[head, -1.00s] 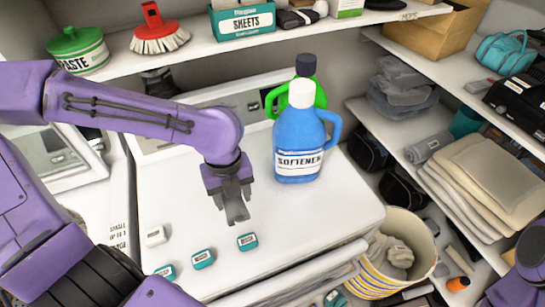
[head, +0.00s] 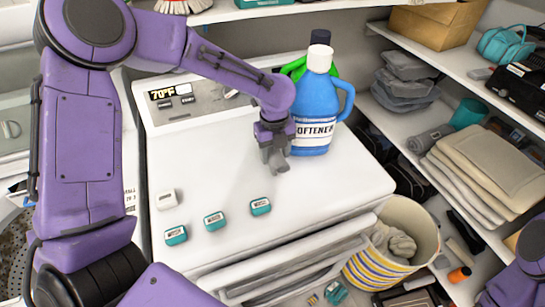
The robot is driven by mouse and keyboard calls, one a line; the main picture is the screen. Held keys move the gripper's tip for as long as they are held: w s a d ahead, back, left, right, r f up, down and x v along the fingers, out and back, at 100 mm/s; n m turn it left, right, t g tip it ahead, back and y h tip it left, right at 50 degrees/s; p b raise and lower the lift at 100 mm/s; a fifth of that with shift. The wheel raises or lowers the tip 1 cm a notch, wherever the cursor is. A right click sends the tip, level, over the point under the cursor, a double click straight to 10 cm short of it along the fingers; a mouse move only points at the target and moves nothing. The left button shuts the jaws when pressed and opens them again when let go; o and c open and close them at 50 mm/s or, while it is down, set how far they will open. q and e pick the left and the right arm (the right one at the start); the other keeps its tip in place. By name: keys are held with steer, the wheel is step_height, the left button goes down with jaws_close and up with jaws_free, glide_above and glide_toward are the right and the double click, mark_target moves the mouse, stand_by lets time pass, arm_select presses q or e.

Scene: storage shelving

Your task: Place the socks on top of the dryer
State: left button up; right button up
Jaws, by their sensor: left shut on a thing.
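The white dryer (head: 340,195) fills the middle of the head view, with its display and controls at the back. My left gripper (head: 275,160) is above the dryer top, pointing down, just left of a blue softener bottle (head: 313,135). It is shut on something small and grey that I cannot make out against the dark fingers. I cannot tell whether that is the socks, and I see no clearly recognisable socks elsewhere. Only a purple part of my right arm shows at the lower right; its gripper is out of view.
Several small labelled boxes, one of them a teal box (head: 260,206), lie along the dryer's front left. A green container stands behind the bottle. A striped basket (head: 390,270) with grey cloth stands right of the dryer, beside shelves (head: 395,119). The dryer's front right top is clear.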

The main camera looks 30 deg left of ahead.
mark_target(274, 159)
arm_select(q)
steer(key=shift+g, duration=0.3)
steer(key=w+f, duration=0.1)
steer(key=f, duration=0.1)
steer(key=w+f, duration=0.2)
steer(key=shift+w+a+f, duration=0.1)
steer(key=shift+w+f, duration=0.1)
steer(key=shift+w, duration=0.1)
steer(key=shift+c, duration=1)
steer(key=shift+s+r, duration=0.1)
steer(key=shift+s, duration=0.25)
steer(key=s, duration=0.2)
steer(key=shift+s+r, duration=0.35)
steer(key=shift+w+f, duration=0.2)
steer(key=shift+f, duration=0.05)
steer(key=o, duration=1.1)
steer(key=shift+w+f, duration=0.25)
steer(key=shift+w, duration=0.2)
steer(key=shift+o, duration=0.7)
steer(key=shift+w+f, duration=0.1)
steer(key=shift+w, duration=0.15)
steer(key=shift+s, duration=0.25)
steer(key=shift+a, duration=0.2)
arm_select(e)
steer(key=shift+w+f, duration=0.25)
steer(key=shift+w, duration=0.6)
arm_select(q)
steer(key=shift+d, duration=0.2)
